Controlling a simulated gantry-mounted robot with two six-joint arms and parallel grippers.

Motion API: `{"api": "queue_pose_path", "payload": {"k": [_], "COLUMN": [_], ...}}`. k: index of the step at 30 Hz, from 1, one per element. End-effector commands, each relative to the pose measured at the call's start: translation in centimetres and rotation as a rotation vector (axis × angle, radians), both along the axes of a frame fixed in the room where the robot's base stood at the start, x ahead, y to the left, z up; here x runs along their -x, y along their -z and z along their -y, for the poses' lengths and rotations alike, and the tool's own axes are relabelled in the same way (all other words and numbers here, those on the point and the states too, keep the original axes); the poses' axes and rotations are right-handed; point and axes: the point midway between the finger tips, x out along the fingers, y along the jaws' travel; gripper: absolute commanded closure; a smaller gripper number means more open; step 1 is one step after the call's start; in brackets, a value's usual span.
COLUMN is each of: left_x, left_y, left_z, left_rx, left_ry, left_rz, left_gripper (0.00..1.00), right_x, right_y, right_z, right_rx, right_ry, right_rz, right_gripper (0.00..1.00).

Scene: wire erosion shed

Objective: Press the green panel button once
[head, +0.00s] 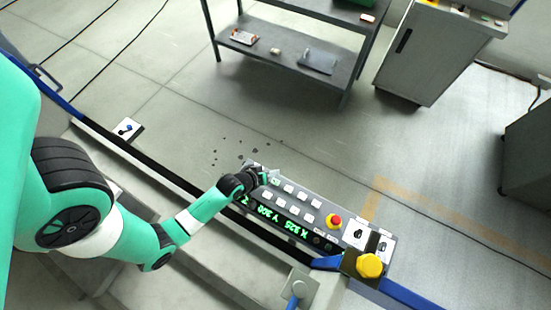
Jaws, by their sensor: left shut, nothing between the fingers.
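The control panel (318,218) is a long grey box with rows of pale square buttons and a green lettered display (278,222). A green button (276,181) shows at its upper left end. My left gripper (266,176) is shut and empty, with its tips at that end, right beside the green button. Whether the tips touch the button I cannot tell, and the gripper hides part of the panel's left end. My right gripper is not in view.
A red mushroom button (334,221) sits on the panel's right part, and a yellow knob (370,266) stands at its lower right. A blue and black rail (160,172) runs along the panel's near side. A grey shelf (290,68) and cabinet (432,55) stand beyond on open floor.

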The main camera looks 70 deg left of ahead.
Motion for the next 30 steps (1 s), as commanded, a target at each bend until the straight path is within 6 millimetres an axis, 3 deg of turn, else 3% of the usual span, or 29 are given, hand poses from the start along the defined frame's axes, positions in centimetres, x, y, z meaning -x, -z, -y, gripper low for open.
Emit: {"api": "queue_pose_path", "payload": {"k": [1, 6, 13, 30], "left_x": [0.0, 0.0, 0.0, 0.0], "left_y": [1.4, 4.0, 6.7, 7.2], "left_z": [0.0, 0.0, 0.0, 0.0], "left_rx": [0.0, 0.0, 0.0, 0.0], "left_ry": [0.0, 0.0, 0.0, 0.0], "left_rz": [0.0, 0.0, 0.0, 0.0], "left_gripper": [1.0, 1.0, 1.0, 1.0], "right_x": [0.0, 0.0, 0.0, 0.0], "right_y": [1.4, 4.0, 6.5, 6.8], "right_z": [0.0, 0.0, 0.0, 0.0], "right_rx": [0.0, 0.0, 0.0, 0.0], "right_ry": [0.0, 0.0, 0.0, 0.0], "right_rz": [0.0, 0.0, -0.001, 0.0], "right_gripper": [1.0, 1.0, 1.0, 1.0]}}
